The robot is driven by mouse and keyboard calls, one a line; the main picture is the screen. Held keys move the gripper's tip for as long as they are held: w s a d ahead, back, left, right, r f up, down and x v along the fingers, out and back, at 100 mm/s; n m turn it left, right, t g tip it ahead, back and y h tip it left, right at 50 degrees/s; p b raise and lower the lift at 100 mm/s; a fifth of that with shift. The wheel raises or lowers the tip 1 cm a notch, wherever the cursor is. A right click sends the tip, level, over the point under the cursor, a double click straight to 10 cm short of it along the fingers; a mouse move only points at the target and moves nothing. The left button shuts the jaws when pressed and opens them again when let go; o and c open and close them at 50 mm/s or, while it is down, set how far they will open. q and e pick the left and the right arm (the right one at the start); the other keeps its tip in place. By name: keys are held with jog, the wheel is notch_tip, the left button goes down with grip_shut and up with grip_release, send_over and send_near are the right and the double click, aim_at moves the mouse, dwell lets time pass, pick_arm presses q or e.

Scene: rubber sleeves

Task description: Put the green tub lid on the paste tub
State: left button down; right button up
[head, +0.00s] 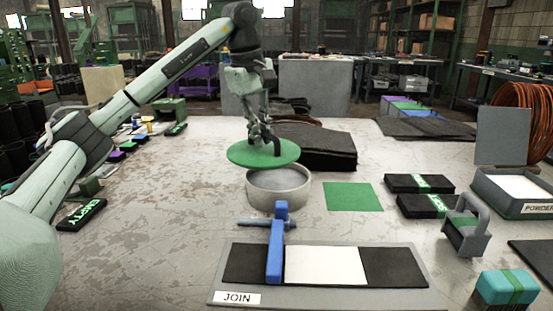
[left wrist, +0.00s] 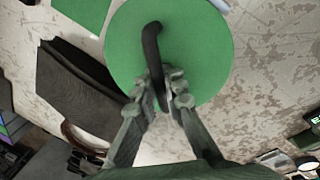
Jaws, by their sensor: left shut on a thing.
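The green tub lid (head: 262,153) is a flat round disc with a black arched handle. My left gripper (head: 264,138) is shut on that handle and holds the lid above the paste tub, slightly toward its far side. The lid (left wrist: 190,50) and the gripper (left wrist: 160,92) also show in the left wrist view, the fingers on the black handle. The paste tub (head: 278,195) is a round, pale grey, open container on the table. A gap shows between lid and tub rim. The tub is hidden under the lid in the left wrist view. My right gripper is in neither view.
A green square mat (head: 353,196) lies right of the tub. A stack of black sheets (head: 325,150) lies behind. Black bundles (head: 420,183) and a POWDER tray (head: 490,190) are at right. The table's left-middle is clear.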

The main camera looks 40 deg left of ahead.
pick_arm(q)
jog(key=w, duration=0.1)
jog(key=w+d+f, duration=0.1)
jog(key=w+f, duration=0.1)
jog(key=shift+d, duration=0.25)
jog(key=shift+w+f, duration=0.1)
jog(key=shift+f, duration=1.95)
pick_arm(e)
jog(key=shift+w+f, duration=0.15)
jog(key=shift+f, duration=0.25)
pick_arm(q)
jog(key=shift+f, duration=0.2)
jog(key=c, duration=1.6)
grip_release()
jog(key=shift+c, duration=0.2)
jog(key=shift+o, duration=0.2)
jog(key=shift+r, duration=0.15)
